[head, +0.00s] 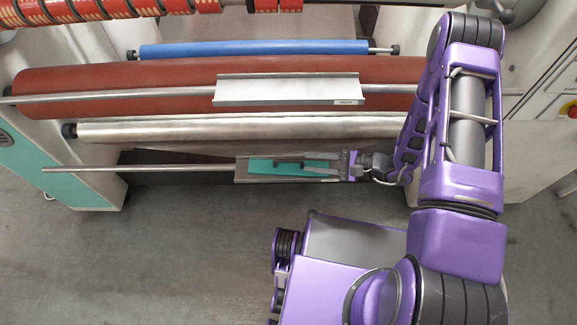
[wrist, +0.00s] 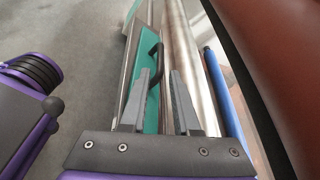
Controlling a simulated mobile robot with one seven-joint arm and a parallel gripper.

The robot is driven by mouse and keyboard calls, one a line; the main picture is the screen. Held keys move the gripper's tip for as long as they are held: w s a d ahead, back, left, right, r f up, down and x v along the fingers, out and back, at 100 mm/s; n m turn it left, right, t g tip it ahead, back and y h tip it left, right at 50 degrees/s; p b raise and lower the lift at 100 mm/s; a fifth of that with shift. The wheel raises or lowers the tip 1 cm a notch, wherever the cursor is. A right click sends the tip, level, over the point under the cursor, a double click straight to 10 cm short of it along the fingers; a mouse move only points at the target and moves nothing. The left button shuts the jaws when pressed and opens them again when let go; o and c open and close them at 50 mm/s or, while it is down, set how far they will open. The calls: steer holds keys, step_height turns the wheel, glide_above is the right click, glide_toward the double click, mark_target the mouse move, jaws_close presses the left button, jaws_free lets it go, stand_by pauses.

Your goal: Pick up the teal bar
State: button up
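The teal bar (head: 262,168) lies lengthwise on a grey metal holder (head: 241,176) on the lower rail of the machine. It has a dark handle (wrist: 156,60) on top, which also shows in the head view (head: 288,158). My gripper (head: 308,170) is over the bar's right end in the head view. In the wrist view my gripper (wrist: 160,74) has a gap between its two fingers, and the handle's near end shows between or just beyond the tips. I cannot tell whether the fingers touch the handle. The bar (wrist: 132,100) runs away beneath the fingers.
A bare metal roller (head: 200,128), a large red-brown roller (head: 120,78) and a blue roller (head: 250,48) lie behind. A second metal holder (head: 290,90) sits on the upper rail. Grey floor (head: 150,250) is open in front, to the left of my base.

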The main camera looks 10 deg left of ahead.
mark_target(297, 161)
steer(key=x, duration=0.6)
steer(key=shift+a+f, duration=0.2)
steer(key=shift+a, duration=0.15)
jaws_close()
